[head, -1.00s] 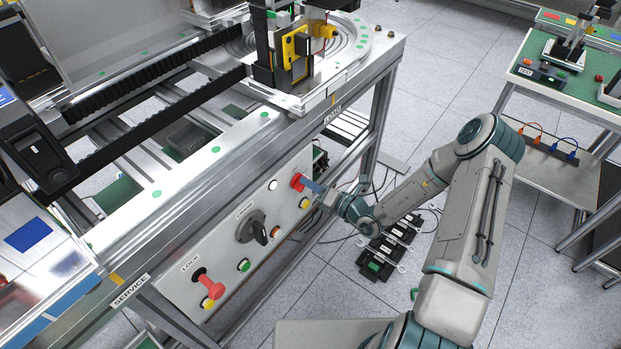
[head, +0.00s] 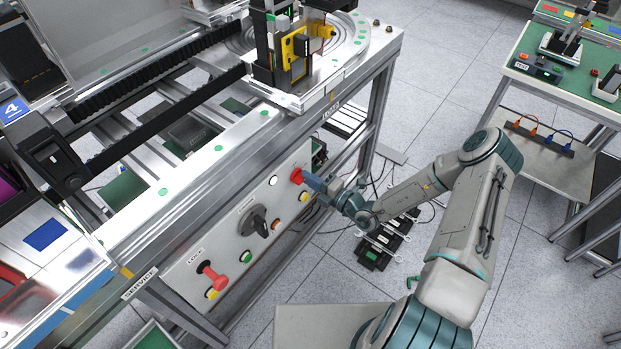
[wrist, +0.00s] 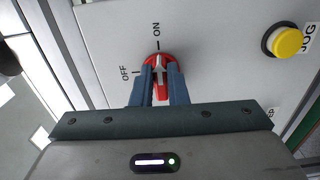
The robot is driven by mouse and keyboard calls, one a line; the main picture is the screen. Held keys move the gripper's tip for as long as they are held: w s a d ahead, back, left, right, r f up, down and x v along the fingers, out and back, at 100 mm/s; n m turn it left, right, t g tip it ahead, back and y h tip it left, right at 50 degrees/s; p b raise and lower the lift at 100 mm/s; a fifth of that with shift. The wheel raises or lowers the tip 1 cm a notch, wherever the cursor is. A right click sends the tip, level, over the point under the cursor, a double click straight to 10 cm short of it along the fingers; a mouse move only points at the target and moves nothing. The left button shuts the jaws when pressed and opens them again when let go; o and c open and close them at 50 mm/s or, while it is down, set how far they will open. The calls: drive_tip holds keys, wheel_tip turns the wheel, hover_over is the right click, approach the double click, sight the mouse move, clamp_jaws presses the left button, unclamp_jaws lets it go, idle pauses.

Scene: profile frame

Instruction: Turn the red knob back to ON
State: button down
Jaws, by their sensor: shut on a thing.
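The red knob (head: 297,175) is on the right end of the pale front panel, and it also shows in the wrist view (wrist: 152,60). My gripper (head: 308,182) reaches it from the right. In the wrist view my gripper (wrist: 160,78) has its two blue-grey fingers shut on the knob's grip, one on each side. The ON label (wrist: 157,32) is above the knob and the OFF label (wrist: 125,73) is to its left. A white mark between the fingers points up, roughly at ON. The fingers hide part of the knob.
A yellow JOG button (wrist: 287,42) is right of the knob. The panel (head: 232,240) also has a black rotary switch (head: 256,222) and a red LOCK handle (head: 213,274). A black block with cables (head: 385,246) lies on the floor below my arm.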

drive_tip(key=shift+f, duration=0.1)
idle(0.3)
drive_tip(key=c, duration=1.4)
unclamp_jaws()
drive_tip(key=shift+c, duration=0.2)
drive_tip(key=b+v, duration=0.1)
drive_tip(key=v, duration=1.3)
drive_tip(key=shift+a, duration=0.1)
